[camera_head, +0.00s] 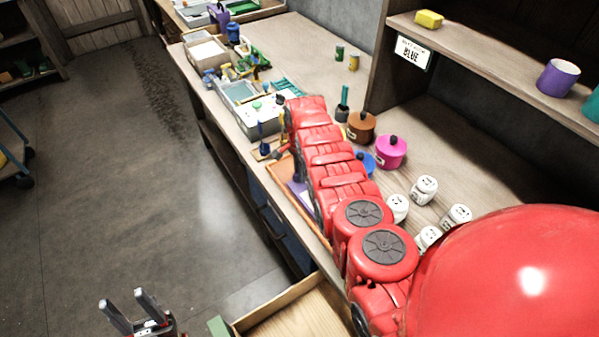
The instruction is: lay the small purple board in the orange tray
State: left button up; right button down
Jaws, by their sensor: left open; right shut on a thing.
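The orange tray (283,172) lies on the bench near its front edge, mostly covered by my red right arm. The small purple board (299,192) shows as a strip over the tray, beside my arm. Whether it touches the tray's floor cannot be told. My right gripper (281,153) is at the tray's far end, small and partly hidden by my arm. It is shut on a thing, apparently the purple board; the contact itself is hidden. My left gripper (128,312) is open and empty, low at the bottom left, over the floor away from the bench.
A brown pot (361,127), a magenta pot (391,151) and several white jars (424,189) stand right of my arm. Grey bins (240,93) and tools crowd the bench further back. An open wooden drawer (290,312) juts out below. A shelf (490,55) overhangs the right.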

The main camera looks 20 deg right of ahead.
jog(key=shift+f+b, duration=0.4)
jog(key=shift+f, duration=0.1)
dwell(0.5)
jog(key=c, duration=0.7)
grip_release()
jog(key=shift+c, duration=0.2)
jog(key=shift+r, duration=0.15)
